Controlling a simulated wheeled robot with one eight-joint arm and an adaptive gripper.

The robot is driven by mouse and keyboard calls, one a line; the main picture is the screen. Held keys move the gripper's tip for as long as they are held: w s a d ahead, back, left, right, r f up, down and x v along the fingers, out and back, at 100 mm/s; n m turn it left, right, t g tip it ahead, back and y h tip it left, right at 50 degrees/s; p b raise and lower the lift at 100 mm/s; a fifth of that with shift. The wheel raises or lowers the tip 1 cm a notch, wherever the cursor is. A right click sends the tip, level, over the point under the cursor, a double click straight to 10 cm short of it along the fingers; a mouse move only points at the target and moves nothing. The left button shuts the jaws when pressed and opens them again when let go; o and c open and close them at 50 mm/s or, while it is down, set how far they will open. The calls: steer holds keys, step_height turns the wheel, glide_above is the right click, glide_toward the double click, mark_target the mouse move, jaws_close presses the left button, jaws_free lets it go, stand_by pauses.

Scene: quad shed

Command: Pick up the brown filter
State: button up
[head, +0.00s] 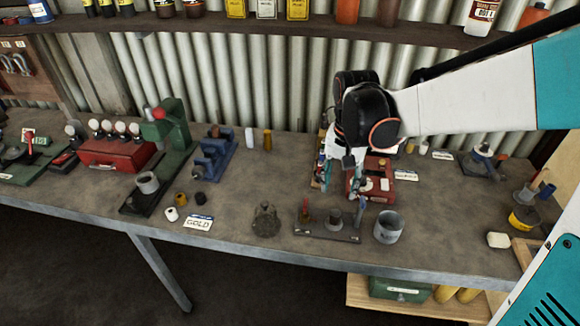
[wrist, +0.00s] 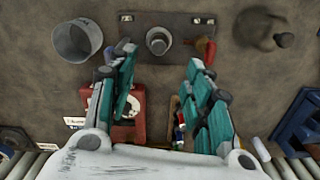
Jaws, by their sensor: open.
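A small brown cylinder (head: 181,198), which best fits the brown filter, stands on the workbench between a small white one (head: 171,214) and a dark one (head: 200,198), behind the GOLD card. A taller tan cylinder (head: 267,139) stands farther back beside a white one (head: 249,137); I cannot tell for certain which is the filter. My gripper (head: 343,186) is well to the right of both, above the bench near the red device (head: 382,184). In the wrist view my gripper (wrist: 160,68) is open, with nothing between its fingers. No brown cylinder is clear there.
A dark plate (head: 345,236) with upright parts and a grey cup (head: 389,227) stand near the front edge. A round dark grey vessel (head: 266,220) is left of them. The blue vise (head: 213,154) and green press (head: 170,135) stand farther left. The middle bench is clear.

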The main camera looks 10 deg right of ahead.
mark_target(336, 212)
step_height(336, 212, down, 8)
steer(key=shift+b, duration=1.15)
steer(key=f+b, duration=0.1)
steer(key=f, duration=0.1)
steer(key=f+b, duration=0.1)
steer(key=f, duration=0.2)
steer(key=shift+w+d, duration=0.2)
steer(key=c, duration=0.9)
